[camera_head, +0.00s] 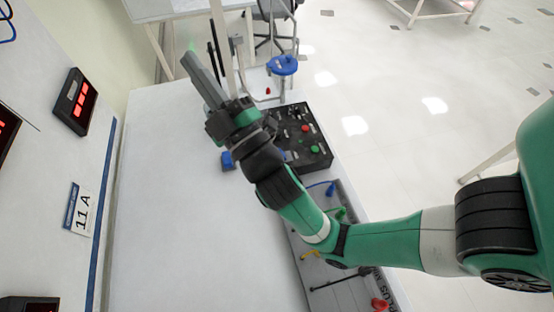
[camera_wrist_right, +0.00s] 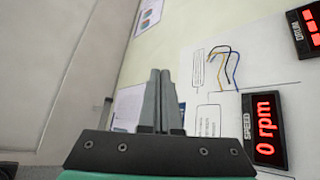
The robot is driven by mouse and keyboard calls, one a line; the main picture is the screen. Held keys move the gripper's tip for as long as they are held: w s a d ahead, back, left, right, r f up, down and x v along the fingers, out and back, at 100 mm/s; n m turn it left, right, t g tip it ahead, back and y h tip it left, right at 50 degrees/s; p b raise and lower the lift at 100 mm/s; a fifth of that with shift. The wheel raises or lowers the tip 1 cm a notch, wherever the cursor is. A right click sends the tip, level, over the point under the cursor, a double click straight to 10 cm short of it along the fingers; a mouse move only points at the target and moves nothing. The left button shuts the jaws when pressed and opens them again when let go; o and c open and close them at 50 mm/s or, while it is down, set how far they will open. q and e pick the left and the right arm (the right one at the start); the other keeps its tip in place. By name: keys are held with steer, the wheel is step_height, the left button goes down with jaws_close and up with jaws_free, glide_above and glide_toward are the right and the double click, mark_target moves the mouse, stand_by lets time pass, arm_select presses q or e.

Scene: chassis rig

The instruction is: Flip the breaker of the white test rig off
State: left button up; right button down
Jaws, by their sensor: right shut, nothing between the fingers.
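The white rig panel (camera_head: 50,150) stands along the left of the head view and carries red-digit displays and an "11 A" plate (camera_head: 81,209). In the right wrist view, the white panel (camera_wrist_right: 235,105) shows a "SPEED" display reading 0 rpm (camera_wrist_right: 264,130). I cannot pick out the breaker with certainty in either view. My right gripper (camera_head: 190,60) is raised over the far end of the white bench top, pointing to the upper left. Its two fingers (camera_wrist_right: 160,73) are together and empty, apart from the panel in the right wrist view. My left gripper is not in view.
A black control box (camera_head: 303,137) with coloured buttons sits at the right edge of the white bench top (camera_head: 185,200). A grey panel (camera_head: 325,275) with coloured parts lies nearer. A blue-topped stand (camera_head: 282,66) is behind. The middle of the bench is clear.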

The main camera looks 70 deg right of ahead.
steer(key=s+d+f+n+g, duration=0.2)
steer(key=s+f+n, duration=0.1)
steer(key=f, duration=0.7)
steer(key=s+d+f+n+g, duration=0.2)
steer(key=f+n, duration=0.2)
steer(key=f, duration=0.5)
steer(key=s+f+n+g, duration=0.1)
steer(key=s+f, duration=0.3)
steer(key=f, duration=0.1)
steer(key=s+f+n+g+y, duration=0.1)
steer(key=s+f+g, duration=0.1)
steer(key=s+f, duration=0.2)
steer(key=s+d+f+n+g, duration=0.1)
steer(key=s+f, duration=0.4)
steer(key=f, duration=0.3)
steer(key=shift+s+f+n+y+b, duration=0.1)
steer(key=shift+n+y+b, duration=0.2)
steer(key=shift+b, duration=0.05)
steer(key=shift+d, duration=0.1)
steer(key=shift+w+d, duration=0.15)
steer(key=shift+w, duration=0.2)
steer(key=p+x, duration=0.2)
steer(key=x, duration=0.6)
steer(key=shift+w+d, duration=0.15)
steer(key=shift+w+d+f+p, duration=0.15)
steer(key=shift+w+d+p, duration=0.1)
steer(key=shift+w+p, duration=0.1)
